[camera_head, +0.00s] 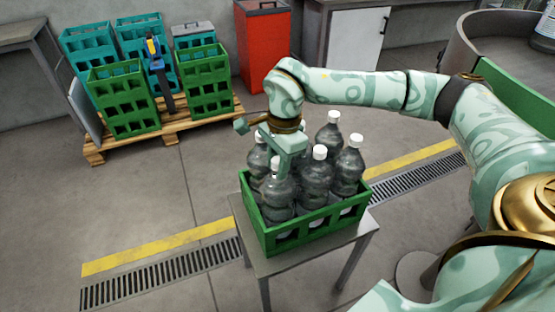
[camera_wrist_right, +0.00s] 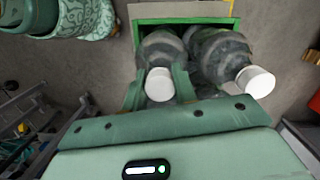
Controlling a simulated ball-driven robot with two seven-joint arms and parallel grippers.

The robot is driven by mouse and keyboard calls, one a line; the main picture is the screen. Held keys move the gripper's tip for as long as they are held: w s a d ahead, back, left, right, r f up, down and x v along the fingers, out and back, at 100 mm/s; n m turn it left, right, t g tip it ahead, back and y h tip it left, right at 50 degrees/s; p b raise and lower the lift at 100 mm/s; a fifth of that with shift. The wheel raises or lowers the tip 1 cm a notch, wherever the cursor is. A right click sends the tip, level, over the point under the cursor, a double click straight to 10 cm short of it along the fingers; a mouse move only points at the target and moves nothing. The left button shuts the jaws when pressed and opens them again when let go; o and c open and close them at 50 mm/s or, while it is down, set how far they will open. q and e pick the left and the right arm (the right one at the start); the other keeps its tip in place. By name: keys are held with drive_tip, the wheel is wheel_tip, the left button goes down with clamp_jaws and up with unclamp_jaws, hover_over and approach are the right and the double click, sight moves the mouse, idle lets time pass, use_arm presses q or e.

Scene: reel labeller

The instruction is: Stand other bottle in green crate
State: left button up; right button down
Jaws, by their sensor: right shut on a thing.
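The green crate (camera_head: 318,226) stands on a small grey table and holds several dark clear bottles with white caps, all roughly upright. My right gripper (camera_head: 284,172) reaches down over the crate's left part. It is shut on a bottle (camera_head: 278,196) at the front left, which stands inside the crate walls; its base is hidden. In the right wrist view the held bottle's white cap (camera_wrist_right: 160,84) shows between the fingers. Another bottle (camera_wrist_right: 222,55) is close beside it. A green crate edge (camera_wrist_right: 185,20) shows behind them. My left gripper is not in view.
The table (camera_head: 335,245) has a narrow bare margin around the crate. A pallet (camera_head: 180,126) with green and teal crates stands at the back left, beside a red bin (camera_head: 262,50). A drain grate (camera_head: 165,273) and yellow line cross the floor. A curved green-sided machine (camera_head: 515,90) is at right.

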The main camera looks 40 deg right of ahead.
drive_tip(key=c, duration=1.1)
unclamp_jaws()
use_arm(q)
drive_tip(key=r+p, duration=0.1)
drive_tip(key=p, duration=0.1)
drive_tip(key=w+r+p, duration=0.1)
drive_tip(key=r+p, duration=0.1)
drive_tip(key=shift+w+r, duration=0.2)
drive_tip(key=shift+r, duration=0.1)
use_arm(e)
wheel_tip(320, 180, up, 12)
drive_tip(key=d, duration=0.1)
drive_tip(key=shift+d, duration=0.2)
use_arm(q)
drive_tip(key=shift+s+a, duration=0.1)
use_arm(e)
drive_tip(key=shift+s, duration=0.1)
